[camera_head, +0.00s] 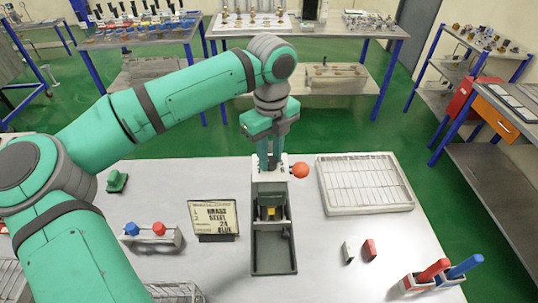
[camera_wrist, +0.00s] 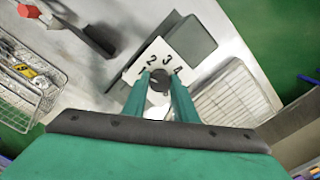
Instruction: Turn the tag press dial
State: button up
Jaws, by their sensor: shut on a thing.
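The tag press (camera_head: 274,245) stands in the middle of the grey table, with a white head and a dark open channel toward me. An orange-red ball (camera_head: 300,170) sticks out at its right side. In the wrist view the white dial plate (camera_wrist: 185,45) shows the numbers 1, 2, 3 and 4 around a round dark dial (camera_wrist: 158,84). My gripper (camera_head: 268,164) points down onto the top of the press. Its two fingers (camera_wrist: 160,88) are closed on opposite sides of the dial. The dial's pointer, if any, cannot be made out.
A card stand (camera_head: 213,217) with printed lines is left of the press. A holder with blue and red knobs (camera_head: 151,238) is further left. A wire tray (camera_head: 366,184) lies at right.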

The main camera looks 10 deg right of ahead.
jog(key=m, duration=0.5)
jog(key=shift+s, duration=0.1)
jog(key=m, duration=0.5)
jog(key=shift+m, duration=0.4)
jog(key=m, duration=2.1)
jog(key=shift+m, duration=0.4)
jog(key=m, duration=1)
jog(key=shift+w+r, duration=0.1)
jog(key=shift+w, duration=0.1)
jog(key=shift+m, duration=0.3)
